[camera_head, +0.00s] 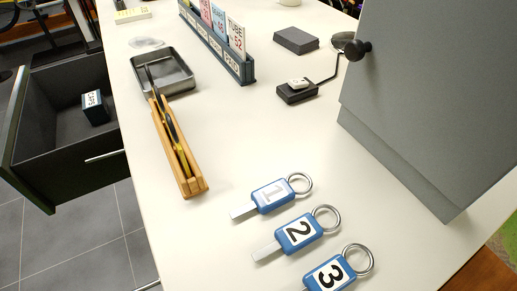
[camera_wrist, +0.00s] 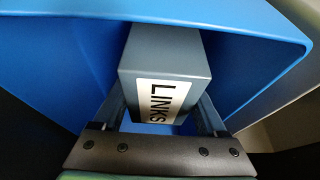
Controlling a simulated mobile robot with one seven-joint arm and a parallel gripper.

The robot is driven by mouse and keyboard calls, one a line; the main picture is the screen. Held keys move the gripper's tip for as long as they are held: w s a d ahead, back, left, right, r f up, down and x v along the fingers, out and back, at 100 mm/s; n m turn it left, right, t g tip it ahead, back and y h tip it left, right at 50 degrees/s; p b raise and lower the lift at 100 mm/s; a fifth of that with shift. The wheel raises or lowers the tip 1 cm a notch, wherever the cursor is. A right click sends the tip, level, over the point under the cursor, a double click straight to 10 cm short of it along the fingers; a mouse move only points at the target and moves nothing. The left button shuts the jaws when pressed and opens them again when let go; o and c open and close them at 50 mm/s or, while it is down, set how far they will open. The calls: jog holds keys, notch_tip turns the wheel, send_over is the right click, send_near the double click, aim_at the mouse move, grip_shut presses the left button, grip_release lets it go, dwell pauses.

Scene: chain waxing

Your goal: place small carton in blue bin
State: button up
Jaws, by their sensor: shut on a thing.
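In the wrist view, a small grey-blue carton (camera_wrist: 165,58) with a white label reading "LINKS" is between the fingers of my gripper (camera_wrist: 160,112). My gripper is shut on it. The carton is at the mouth of the blue bin (camera_wrist: 50,60), with bin walls behind it and on both sides. The bin floor under the carton is mostly hidden, so I cannot tell whether the carton touches it. The head view shows neither my gripper nor the blue bin.
In the head view, a white table (camera_head: 225,140) holds blue numbered key tags (camera_head: 299,233), a wooden holder (camera_head: 180,150), a metal tray (camera_head: 163,73) and a card rack (camera_head: 217,50). A grey panel (camera_head: 430,90) stands at right. An open drawer (camera_head: 60,110) at left holds a "CAPS" box (camera_head: 95,107).

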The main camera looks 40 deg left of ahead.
jog(key=shift+f+b, duration=0.4)
jog(key=shift+f, duration=0.15)
jog(key=o, duration=1.5)
jog(key=shift+o, duration=0.2)
jog(key=p+v, duration=0.1)
jog(key=v, duration=0.3)
jog(key=p+v, duration=0.1)
jog(key=v, duration=0.3)
jog(key=shift+w+r, duration=0.15)
jog(key=shift+r, duration=0.25)
